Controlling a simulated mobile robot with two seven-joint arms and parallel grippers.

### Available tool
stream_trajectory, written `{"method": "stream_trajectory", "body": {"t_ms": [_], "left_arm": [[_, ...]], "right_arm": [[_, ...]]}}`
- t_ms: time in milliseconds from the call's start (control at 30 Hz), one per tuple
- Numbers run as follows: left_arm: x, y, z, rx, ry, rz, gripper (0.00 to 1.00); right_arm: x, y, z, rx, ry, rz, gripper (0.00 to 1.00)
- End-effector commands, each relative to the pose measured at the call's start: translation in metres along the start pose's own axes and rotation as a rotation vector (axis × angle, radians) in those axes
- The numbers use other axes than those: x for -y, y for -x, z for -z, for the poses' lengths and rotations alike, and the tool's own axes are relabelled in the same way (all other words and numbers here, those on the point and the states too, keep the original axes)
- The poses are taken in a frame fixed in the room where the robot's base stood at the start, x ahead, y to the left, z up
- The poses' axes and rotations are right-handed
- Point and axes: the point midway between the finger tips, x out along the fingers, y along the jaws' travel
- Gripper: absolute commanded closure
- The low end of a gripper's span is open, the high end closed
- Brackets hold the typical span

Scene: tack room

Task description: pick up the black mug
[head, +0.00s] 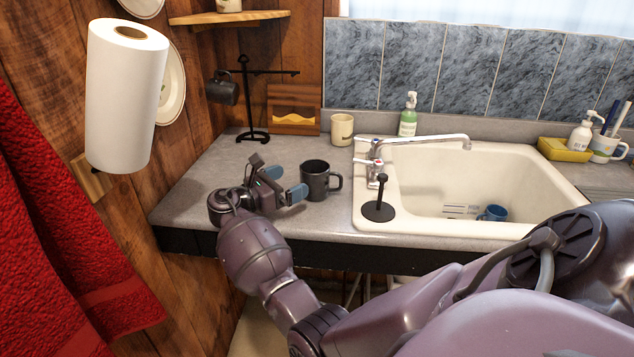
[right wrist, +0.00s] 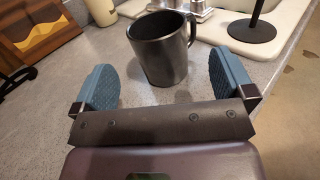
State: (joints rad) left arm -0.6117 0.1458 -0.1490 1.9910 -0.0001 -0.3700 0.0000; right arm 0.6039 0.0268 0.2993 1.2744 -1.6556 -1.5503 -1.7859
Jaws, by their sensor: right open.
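The black mug (head: 317,182) stands upright on the grey counter, left of the sink, with its handle to the right. My right gripper (head: 286,184) is open and empty just left of the mug, with its blue finger pads turned toward it. In the right wrist view the mug (right wrist: 160,52) stands just ahead, between the lines of the two spread pads, and neither pad appears to touch it. A second dark mug (head: 222,88) hangs on the black mug stand (head: 247,100) at the back. My left gripper is not in view.
A cream mug (head: 342,130) and a wooden box (head: 293,110) stand behind the black mug. To the right are the faucet (head: 372,165), a black holder (head: 379,208) and the sink (head: 520,160) with a blue mug (head: 493,213). The counter's left part is clear.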

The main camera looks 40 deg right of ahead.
Motion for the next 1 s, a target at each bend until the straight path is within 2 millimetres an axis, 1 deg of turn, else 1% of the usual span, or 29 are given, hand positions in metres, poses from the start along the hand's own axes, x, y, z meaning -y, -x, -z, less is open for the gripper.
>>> {"method": "stream_trajectory", "body": {"t_ms": [33, 100, 200, 433, 700, 800, 967, 1000], "left_arm": [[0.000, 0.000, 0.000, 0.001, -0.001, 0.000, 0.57], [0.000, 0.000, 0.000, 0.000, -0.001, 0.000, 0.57], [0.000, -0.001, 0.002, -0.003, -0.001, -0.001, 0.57], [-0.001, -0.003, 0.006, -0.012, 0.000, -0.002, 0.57], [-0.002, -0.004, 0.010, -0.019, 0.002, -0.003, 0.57], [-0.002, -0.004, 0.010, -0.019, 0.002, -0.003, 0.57], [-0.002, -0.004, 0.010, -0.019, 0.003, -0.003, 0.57], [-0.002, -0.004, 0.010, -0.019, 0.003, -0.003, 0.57]], "right_arm": [[0.001, -0.009, -0.001, 0.001, -0.001, 0.003, 0.00], [0.000, -0.019, 0.000, 0.001, 0.000, 0.002, 0.00], [0.000, -0.029, -0.001, 0.001, 0.000, 0.002, 0.00], [-0.001, -0.043, -0.001, 0.000, 0.000, 0.001, 0.00], [-0.004, -0.078, -0.003, 0.001, -0.001, 0.001, 0.00], [-0.003, -0.084, -0.003, 0.001, -0.001, 0.001, 0.00], [-0.003, -0.085, -0.003, 0.000, 0.000, 0.000, 0.00], [-0.003, -0.085, -0.003, 0.000, 0.000, 0.000, 0.02]]}}
